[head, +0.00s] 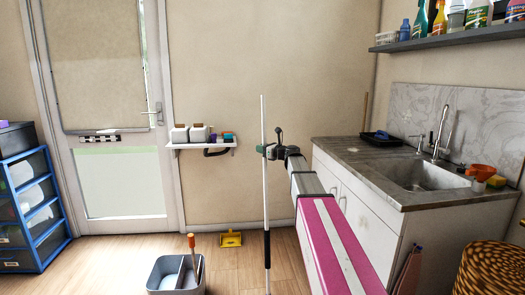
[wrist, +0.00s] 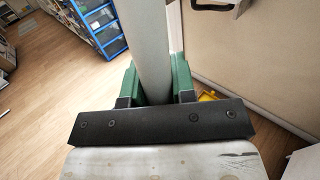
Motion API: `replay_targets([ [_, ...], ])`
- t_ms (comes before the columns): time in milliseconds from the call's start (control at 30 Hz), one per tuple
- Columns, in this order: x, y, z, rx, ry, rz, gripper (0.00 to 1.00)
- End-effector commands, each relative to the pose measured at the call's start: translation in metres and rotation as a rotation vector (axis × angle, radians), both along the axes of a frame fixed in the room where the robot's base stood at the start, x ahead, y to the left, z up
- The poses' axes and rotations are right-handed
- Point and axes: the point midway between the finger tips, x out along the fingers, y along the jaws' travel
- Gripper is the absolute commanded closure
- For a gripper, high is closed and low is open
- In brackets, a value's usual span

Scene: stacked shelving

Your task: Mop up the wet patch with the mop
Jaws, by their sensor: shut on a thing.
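My gripper (head: 268,151) is shut on the thin pale handle of the mop (head: 265,195) in the head view. The handle stands nearly upright, with a dark section low down. Its lower end runs out of the bottom of the picture, so the mop head is hidden. In the wrist view the green fingers of my gripper (wrist: 155,82) press on both sides of the grey mop handle (wrist: 146,40). I cannot make out the wet patch in either view.
A grey bucket (head: 163,276) with a wooden-handled tool stands on the floor left of the mop. A yellow dustpan (head: 230,239) lies by the wall. A blue drawer unit (head: 42,226) is at left, a sink counter (head: 365,152) at right.

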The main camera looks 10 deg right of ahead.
Motion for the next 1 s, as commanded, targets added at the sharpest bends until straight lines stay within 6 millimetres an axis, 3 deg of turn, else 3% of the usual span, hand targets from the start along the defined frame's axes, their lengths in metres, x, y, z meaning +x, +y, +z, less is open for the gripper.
replay_targets([
  [1000, 0.029, 0.004, 0.001, -0.003, -0.004, -0.001, 1.0],
])
